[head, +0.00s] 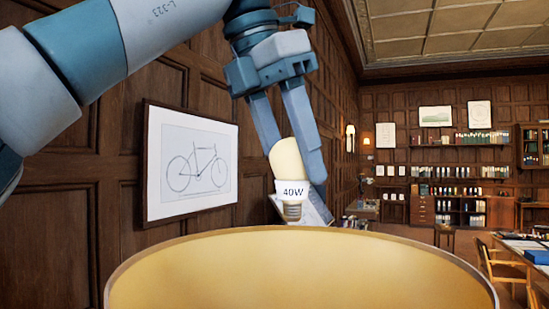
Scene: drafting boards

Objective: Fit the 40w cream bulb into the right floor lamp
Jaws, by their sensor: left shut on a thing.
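My left gripper (291,150) is shut on the cream bulb (287,163), one finger on each side of its glass. The bulb hangs with its screw base down, and its white band reads 40W. It is above the far rim of a large lampshade (290,272), cream-yellow inside, which fills the bottom of the head view. The screw base shows just above the rim line; I cannot tell how far behind or over the shade it is. The socket inside the shade is out of view. My right gripper is not in view.
A framed bicycle drawing (192,162) hangs on the panelled wall at left, close behind my left arm. Desks (527,262) and a wooden chair (499,268) stand at right. Bookshelves (460,210) line the far wall. The air above the shade's right side is clear.

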